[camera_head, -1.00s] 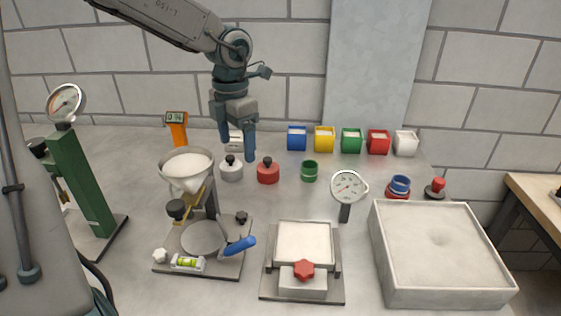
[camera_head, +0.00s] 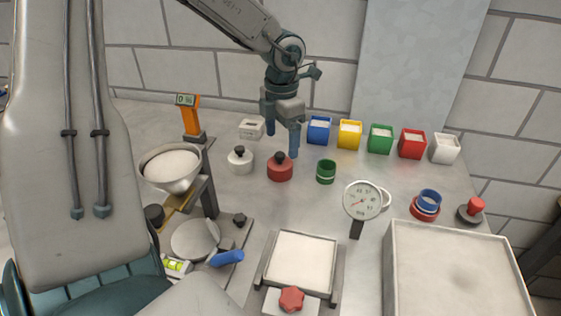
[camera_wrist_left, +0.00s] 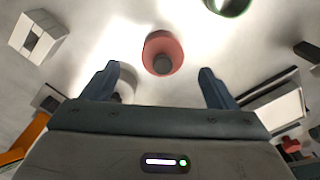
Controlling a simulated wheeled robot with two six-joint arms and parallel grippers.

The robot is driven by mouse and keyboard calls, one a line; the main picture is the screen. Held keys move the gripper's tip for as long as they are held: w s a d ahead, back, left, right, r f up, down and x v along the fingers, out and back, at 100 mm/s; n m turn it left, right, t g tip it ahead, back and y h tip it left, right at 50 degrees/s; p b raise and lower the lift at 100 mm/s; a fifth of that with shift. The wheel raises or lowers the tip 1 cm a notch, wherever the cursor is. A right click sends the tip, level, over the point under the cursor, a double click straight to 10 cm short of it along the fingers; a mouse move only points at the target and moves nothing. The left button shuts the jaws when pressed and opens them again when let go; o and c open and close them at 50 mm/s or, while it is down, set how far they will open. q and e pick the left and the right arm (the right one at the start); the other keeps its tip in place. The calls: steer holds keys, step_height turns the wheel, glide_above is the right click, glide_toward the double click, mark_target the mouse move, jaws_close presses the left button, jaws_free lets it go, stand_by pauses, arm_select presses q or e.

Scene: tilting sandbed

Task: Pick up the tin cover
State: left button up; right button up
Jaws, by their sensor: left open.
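Two knobbed covers stand on the table. One is pale, tin-coloured with a black knob (camera_head: 240,161); the other is red with a dark knob (camera_head: 280,168). My left gripper (camera_head: 282,146) is open and empty, pointing down above and behind them in the head view. In the left wrist view the red cover (camera_wrist_left: 162,52) shows between the fingertips, a little beyond them. The pale cover (camera_wrist_left: 127,80) is partly hidden by the finger at the left of that view. Neither cover is held. My right gripper is not in view.
A green ring (camera_head: 326,171) stands right of the red cover. Coloured bins, including a blue one (camera_head: 318,130), line the back. A white box (camera_head: 251,128) and an orange meter (camera_head: 190,116) stand left. A funnel (camera_head: 171,168) and a dial gauge (camera_head: 362,201) stand nearer.

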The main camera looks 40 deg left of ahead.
mark_target(280, 154)
arm_select(q)
steer(key=f, duration=0.2)
steer(key=s+f+p, duration=0.1)
steer(key=f, duration=0.1)
steer(key=shift+d, duration=0.1)
steer(key=shift+w+f, duration=0.2)
steer(key=shift+f, duration=0.45)
steer(key=c, duration=1)
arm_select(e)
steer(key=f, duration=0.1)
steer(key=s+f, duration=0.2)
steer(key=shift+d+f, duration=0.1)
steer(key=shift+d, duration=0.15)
